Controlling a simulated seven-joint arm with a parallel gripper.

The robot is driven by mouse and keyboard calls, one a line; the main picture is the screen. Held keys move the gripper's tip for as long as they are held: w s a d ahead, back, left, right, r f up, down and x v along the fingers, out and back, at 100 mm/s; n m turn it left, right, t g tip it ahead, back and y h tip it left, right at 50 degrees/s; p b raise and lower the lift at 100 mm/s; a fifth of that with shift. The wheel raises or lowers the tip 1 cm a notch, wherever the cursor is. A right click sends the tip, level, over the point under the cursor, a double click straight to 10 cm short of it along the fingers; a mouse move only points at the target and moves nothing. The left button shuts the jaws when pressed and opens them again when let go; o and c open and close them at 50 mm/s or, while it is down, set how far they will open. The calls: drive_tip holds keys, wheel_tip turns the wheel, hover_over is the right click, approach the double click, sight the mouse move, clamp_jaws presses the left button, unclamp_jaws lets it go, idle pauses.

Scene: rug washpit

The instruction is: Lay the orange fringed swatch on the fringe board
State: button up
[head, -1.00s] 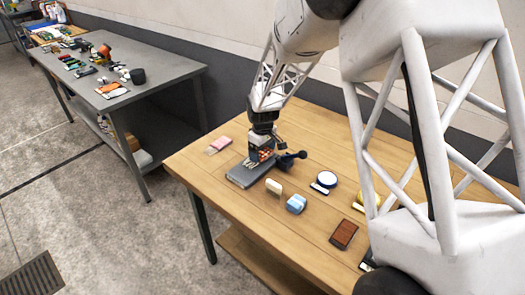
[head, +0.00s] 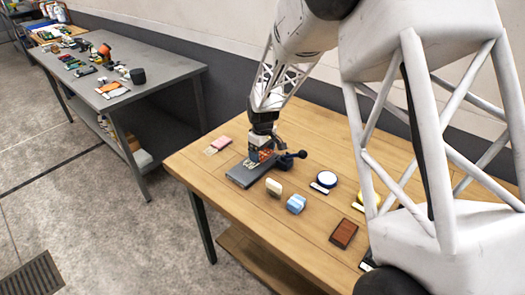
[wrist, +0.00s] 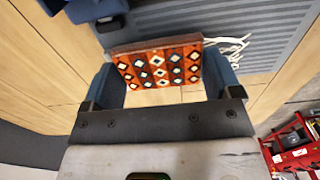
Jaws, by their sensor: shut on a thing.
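The orange swatch has a dark and white diamond pattern and white fringe. My gripper (wrist: 162,82) is shut on the orange swatch (wrist: 158,66), with one blue finger at each side edge. In the head view the swatch (head: 266,155) shows just under the gripper (head: 263,157), at the back edge of the grey fringe board (head: 241,179). In the wrist view the ribbed fringe board (wrist: 270,28) lies beyond the swatch, and the white fringe reaches over it at the right. I cannot tell whether the swatch touches the board.
A dark-blue knobbed thing (head: 292,156) stands close at the gripper's right. A pink block (head: 221,143) lies to the left. A cream block (head: 273,187), a blue block (head: 296,204) and a brown brush-like block (head: 343,233) lie in front on the wooden table (head: 285,235).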

sight(263, 153)
drive_tip(key=shift+f, duration=0.4)
drive_tip(key=o, duration=0.7)
drive_tip(key=shift+s, duration=0.1)
drive_tip(key=shift+f, duration=0.1)
drive_tip(key=shift+c, duration=1)
drive_tip(key=shift+o, duration=0.6)
drive_tip(key=shift+o, duration=0.6)
drive_tip(key=shift+r, duration=3.75)
